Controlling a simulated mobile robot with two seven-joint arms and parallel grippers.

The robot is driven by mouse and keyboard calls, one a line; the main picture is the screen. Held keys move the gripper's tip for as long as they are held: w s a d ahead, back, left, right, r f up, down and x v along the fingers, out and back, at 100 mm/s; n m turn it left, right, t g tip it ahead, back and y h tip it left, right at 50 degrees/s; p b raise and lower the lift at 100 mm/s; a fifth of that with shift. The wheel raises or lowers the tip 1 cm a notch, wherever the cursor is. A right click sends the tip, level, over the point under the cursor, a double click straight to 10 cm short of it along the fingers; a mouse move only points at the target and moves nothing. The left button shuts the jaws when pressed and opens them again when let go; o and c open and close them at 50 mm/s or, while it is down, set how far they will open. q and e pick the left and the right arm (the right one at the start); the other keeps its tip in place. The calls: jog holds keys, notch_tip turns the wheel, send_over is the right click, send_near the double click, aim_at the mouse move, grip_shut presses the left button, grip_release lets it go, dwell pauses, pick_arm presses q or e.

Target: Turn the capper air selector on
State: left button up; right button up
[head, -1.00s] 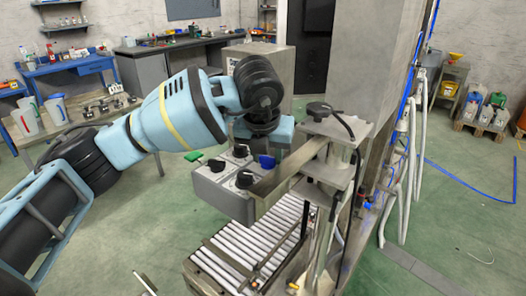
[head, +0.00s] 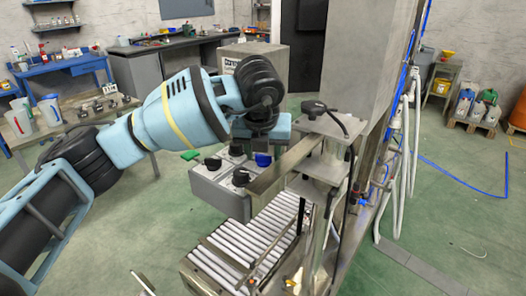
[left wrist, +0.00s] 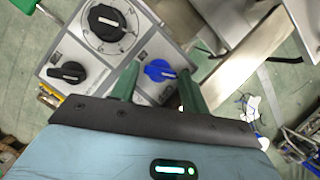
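A grey control box (head: 207,187) sits beside the roller conveyor. Its top carries several black selector knobs, one of them a front knob (head: 241,178), and one blue knob (head: 263,160). My left gripper (head: 262,142) is over the box's far right part, and its fingertips are hard to make out there. In the left wrist view, the two green fingers (left wrist: 160,88) are apart, one on each side of the blue knob (left wrist: 159,70). I cannot tell if they touch it. A large black knob (left wrist: 107,21) and a smaller black knob (left wrist: 68,72) also show. Labels are unreadable. My right gripper is out of view.
A metal bar (head: 285,165) and a post with a bracket (head: 322,150) stand close right of the box. The roller conveyor (head: 240,243) runs below it. A green piece (head: 190,155) is left of the box. Open floor lies left and right.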

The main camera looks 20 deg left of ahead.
pick_arm(q)
jog(key=v, duration=0.7)
jog(key=shift+r, duration=0.4)
jog(key=shift+s, duration=0.15)
